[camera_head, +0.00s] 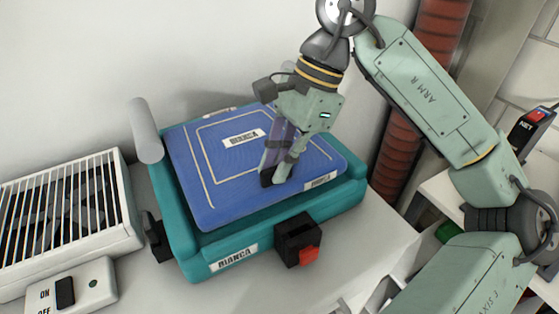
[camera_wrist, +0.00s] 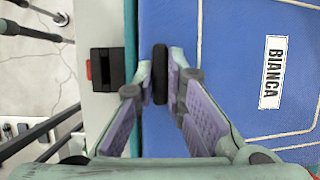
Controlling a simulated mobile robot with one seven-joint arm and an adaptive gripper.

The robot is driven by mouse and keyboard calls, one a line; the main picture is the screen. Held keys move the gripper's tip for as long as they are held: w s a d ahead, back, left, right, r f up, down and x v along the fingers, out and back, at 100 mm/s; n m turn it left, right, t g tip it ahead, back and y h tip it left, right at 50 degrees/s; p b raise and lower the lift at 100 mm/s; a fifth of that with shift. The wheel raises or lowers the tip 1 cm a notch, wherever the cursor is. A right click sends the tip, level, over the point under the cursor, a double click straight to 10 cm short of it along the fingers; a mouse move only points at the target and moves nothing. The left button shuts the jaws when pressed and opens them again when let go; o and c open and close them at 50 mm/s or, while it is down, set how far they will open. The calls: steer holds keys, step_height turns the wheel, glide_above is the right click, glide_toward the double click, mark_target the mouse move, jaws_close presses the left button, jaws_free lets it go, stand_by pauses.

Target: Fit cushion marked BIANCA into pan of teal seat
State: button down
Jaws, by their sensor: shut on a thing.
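The blue cushion (camera_head: 235,160) has white piping and a BIANCA label, which also shows in the wrist view (camera_wrist: 272,72). It lies over the pan of the teal seat (camera_head: 282,212), a little tilted, its near edge above the front rim. I cannot tell how deep it sits. The seat's front also carries a BIANCA label. My gripper (camera_head: 275,180) is over the cushion's near right part. In the wrist view its fingers (camera_wrist: 160,85) are closed about a black upright grip (camera_wrist: 160,72) on the cushion. The pan floor is hidden.
A black latch with a red tab (camera_head: 303,243) sticks out at the seat's front. A grey roll (camera_head: 146,130) stands at its back left. A white grilled box (camera_head: 70,205) and an ON/OFF switch box (camera_head: 68,290) are left. A red ribbed pipe (camera_head: 405,125) rises behind right.

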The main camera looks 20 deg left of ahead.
steer(key=shift+f, duration=0.15)
steer(key=shift+f+b, duration=0.75)
steer(key=shift+b, duration=0.1)
steer(key=c, duration=1.6)
jaws_free()
steer(key=shift+o, duration=0.2)
steer(key=o, duration=0.6)
steer(key=shift+c, duration=0.2)
steer(key=shift+r, duration=0.15)
